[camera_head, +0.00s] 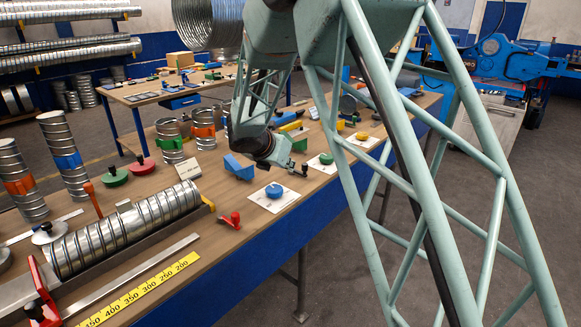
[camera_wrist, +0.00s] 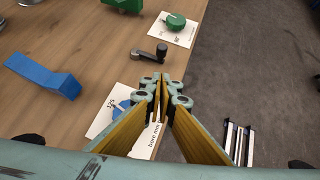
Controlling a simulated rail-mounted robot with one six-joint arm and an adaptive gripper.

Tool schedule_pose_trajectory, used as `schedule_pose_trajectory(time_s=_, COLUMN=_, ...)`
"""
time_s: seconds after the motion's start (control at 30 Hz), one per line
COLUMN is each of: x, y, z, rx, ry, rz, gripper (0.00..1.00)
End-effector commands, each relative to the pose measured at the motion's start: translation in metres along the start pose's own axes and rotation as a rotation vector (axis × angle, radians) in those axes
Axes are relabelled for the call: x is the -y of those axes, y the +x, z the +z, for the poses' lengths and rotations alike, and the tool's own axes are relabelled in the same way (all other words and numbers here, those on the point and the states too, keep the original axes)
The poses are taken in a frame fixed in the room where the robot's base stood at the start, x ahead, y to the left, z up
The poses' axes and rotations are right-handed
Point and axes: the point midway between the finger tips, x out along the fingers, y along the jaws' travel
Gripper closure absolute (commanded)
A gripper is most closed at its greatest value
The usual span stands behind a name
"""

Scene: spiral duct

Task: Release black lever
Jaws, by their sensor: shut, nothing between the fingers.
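The black lever (camera_wrist: 149,54) shows in the wrist view as a dark crank with an upright black knob, resting on the wooden workbench (camera_wrist: 90,45). It lies just beyond the tips of my gripper (camera_wrist: 163,82), whose yellow-lined fingers are closed together with nothing between them. A gap shows between the fingertips and the lever in the picture. In the head view the lever (camera_head: 304,169) is small, beside the end of my arm, and my fingers are hard to make out there.
A blue bracket (camera_wrist: 45,76) lies left of the lever. A card with a blue knob (camera_wrist: 122,108) is partly hidden by my fingers. A card with a green knob (camera_wrist: 175,22) lies beyond the lever. A red lever (camera_head: 231,221) and ribbed duct (camera_head: 125,232) are on the bench.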

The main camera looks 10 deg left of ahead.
Motion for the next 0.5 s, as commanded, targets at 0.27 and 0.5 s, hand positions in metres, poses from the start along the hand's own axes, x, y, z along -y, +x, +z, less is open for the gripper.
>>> schedule_pose_trajectory(time_s=0.27, x=0.001, y=0.032, z=-0.001, rx=0.000, ry=0.001, rz=-0.002, gripper=1.00)
schedule_pose_trajectory(time_s=0.5, x=0.001, y=0.064, z=-0.001, rx=-0.001, ry=0.000, rz=-0.001, gripper=1.00)
